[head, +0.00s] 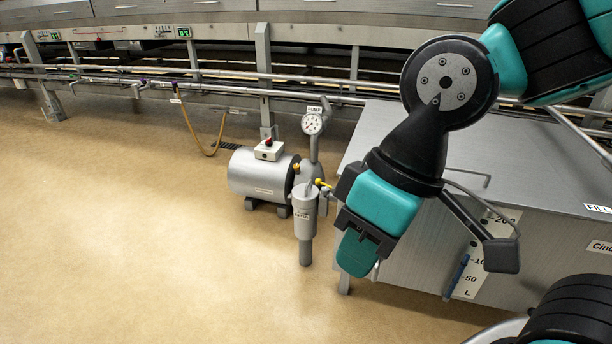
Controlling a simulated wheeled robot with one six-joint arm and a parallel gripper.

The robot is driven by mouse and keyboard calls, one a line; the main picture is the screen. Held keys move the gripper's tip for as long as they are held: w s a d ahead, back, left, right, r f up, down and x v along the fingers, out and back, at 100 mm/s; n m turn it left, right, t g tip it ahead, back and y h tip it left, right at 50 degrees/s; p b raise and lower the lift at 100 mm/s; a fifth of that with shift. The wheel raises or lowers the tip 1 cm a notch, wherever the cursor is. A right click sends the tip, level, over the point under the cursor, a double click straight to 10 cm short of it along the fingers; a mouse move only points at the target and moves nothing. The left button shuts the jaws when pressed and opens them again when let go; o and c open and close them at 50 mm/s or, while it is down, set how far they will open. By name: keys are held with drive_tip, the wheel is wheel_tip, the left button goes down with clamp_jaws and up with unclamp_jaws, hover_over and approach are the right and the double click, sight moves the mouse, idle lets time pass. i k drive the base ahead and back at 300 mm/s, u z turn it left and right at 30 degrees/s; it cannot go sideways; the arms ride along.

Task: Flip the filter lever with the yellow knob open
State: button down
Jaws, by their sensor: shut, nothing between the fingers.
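The filter (304,222) is a grey upright canister with a small label, standing beside the pump near the middle of the head view. A small yellow knob (319,182) shows at its upper right, on a short lever that runs toward my gripper. The lever's far end and exact angle are hard to make out. My gripper (357,256) is shut and empty, just right of the filter and below the knob in the picture. Its black and teal body hides what lies behind it. I cannot tell whether any part of it touches the lever.
A silver pump motor (258,173) with a red-button box stands left of the filter. A pressure gauge (312,124) rises behind it. A steel tank (540,262) with a level scale fills the right side. Open floor (130,240) lies to the left.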

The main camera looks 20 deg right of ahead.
sight(319, 182)
drive_tip(key=u, duration=0.7)
drive_tip(key=i, duration=1.3)
drive_tip(key=z, duration=0.75)
drive_tip(key=i, duration=0.95)
drive_tip(key=z, duration=0.15)
